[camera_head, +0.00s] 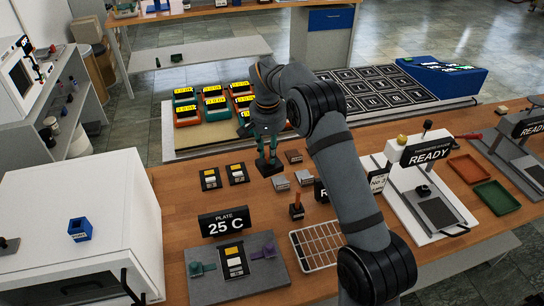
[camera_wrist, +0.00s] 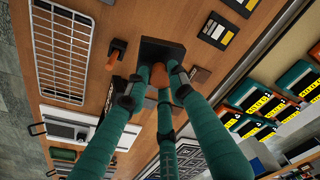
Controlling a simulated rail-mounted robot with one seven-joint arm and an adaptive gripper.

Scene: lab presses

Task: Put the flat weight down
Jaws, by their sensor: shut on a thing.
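My gripper (camera_head: 267,146) is upright over the wooden bench, pointing down. Its green fingers close on the orange-brown handle of the flat weight, a dark square plate (camera_head: 270,169). In the wrist view my gripper (camera_wrist: 157,84) has its fingertips around that handle, and the dark plate (camera_wrist: 162,49) shows beyond them. The plate is at or just above the bench top; I cannot tell whether it touches. The fingers hide part of the handle.
Small metal blocks (camera_head: 280,182) and a brown block (camera_head: 293,156) lie close to the right. Black cards (camera_head: 210,179) lie to the left. A dark weight with an orange handle (camera_head: 297,211) and a wire rack (camera_head: 318,247) stand nearer the front.

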